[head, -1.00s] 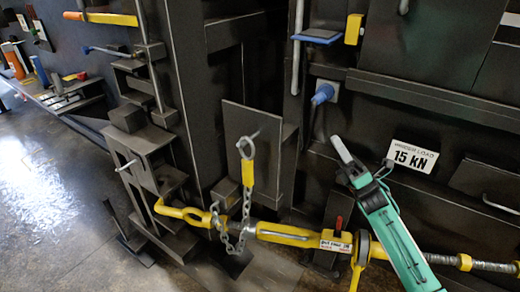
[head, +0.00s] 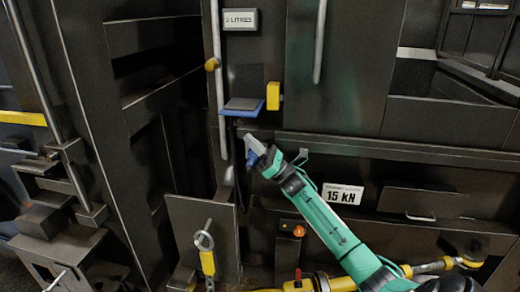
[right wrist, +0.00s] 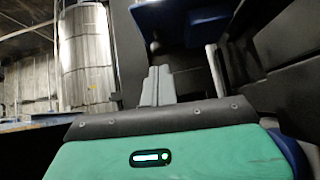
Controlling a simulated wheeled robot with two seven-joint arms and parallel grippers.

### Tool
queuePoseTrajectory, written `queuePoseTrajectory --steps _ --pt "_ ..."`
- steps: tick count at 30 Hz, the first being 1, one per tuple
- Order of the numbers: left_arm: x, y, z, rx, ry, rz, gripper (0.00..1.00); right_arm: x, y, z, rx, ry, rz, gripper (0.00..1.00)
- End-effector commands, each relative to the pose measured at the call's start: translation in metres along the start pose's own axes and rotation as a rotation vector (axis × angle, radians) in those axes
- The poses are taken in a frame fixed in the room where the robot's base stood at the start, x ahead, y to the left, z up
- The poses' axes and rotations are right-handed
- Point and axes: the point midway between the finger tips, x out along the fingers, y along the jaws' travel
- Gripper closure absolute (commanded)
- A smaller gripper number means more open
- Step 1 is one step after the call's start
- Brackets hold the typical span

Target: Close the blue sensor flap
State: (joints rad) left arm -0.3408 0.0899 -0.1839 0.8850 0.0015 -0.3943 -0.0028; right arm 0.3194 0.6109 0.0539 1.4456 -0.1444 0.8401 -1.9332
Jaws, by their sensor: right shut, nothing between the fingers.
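The blue sensor flap (head: 242,108) sticks out roughly level from the dark wall in the head view, its grey top face showing. A dark recess is open above it. In the right wrist view the flap's blue underside (right wrist: 182,18) shows at the top. My right gripper (head: 250,143) is shut and empty, below the flap and slightly right of its middle, with a gap between them. Its closed fingers also show in the right wrist view (right wrist: 157,78), pointing up. My left gripper is out of view.
A yellow block (head: 273,95) sits right beside the flap. A vertical grey bar (head: 217,70) runs to its left. A blue knob, partly hidden, is close by my right gripper.

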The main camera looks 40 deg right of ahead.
Motion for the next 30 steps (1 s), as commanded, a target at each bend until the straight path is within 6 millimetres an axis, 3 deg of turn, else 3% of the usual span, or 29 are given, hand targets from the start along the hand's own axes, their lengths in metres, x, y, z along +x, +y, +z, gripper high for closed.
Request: queuePoseTrajectory --steps 3,7,30 --pt "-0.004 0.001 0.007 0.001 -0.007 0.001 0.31 0.019 0.001 0.002 0.001 -0.001 0.002 1.00" --pt "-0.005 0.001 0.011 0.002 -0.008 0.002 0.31 0.029 0.001 0.001 0.000 0.001 0.001 1.00" --pt "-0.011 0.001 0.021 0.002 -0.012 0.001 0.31 0.040 0.004 0.006 0.050 -0.002 -0.048 1.00"
